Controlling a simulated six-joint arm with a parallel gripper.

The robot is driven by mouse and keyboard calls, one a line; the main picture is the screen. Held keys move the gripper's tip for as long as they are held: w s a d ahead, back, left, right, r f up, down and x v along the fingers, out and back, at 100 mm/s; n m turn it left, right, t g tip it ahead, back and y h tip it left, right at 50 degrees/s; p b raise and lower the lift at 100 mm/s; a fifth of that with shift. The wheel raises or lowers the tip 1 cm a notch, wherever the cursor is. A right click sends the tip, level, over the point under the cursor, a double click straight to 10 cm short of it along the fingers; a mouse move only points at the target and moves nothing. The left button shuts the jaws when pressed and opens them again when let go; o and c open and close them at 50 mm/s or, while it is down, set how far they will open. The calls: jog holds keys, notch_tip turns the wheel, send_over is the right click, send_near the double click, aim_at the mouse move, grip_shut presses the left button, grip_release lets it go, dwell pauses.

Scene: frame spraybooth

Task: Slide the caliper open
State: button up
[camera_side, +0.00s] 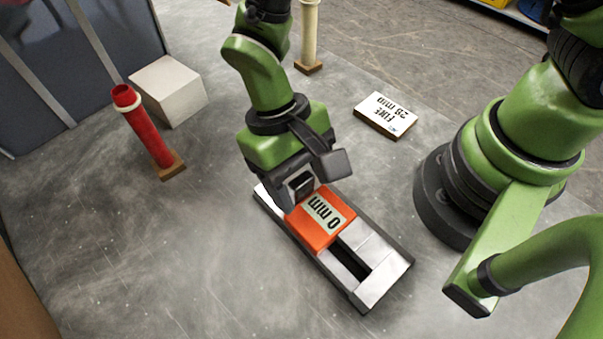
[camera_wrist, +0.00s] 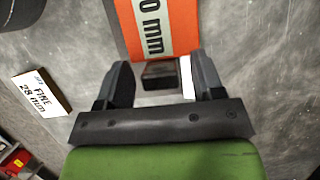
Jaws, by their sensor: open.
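The caliper is a long metal rail (camera_side: 384,272) lying on the grey floor, with a dark slot along it. An orange slider (camera_side: 318,235) with a white label reading "0 mm" sits on the rail toward its far left end. The slider also shows at the top of the wrist view (camera_wrist: 181,20). My gripper (camera_side: 304,187) is over the rail's far left end, just beside the slider. In the wrist view my gripper (camera_wrist: 160,83) is open, with a dark block (camera_wrist: 159,75) showing between its fingers. I cannot tell whether the fingers touch anything.
A white block labelled "FINE 28 mm" (camera_side: 386,116) lies to the right. A red tube on a wooden base (camera_side: 146,127) and a pale box (camera_side: 169,90) stand at left. A cream post (camera_side: 310,35) stands at the back. The floor at lower left is clear.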

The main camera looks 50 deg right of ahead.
grip_shut()
jog(key=shift+w+d, duration=0.2)
jog(key=shift+w, duration=2.25)
grip_release()
jog(key=v, duration=1)
jog(key=shift+s, duration=0.15)
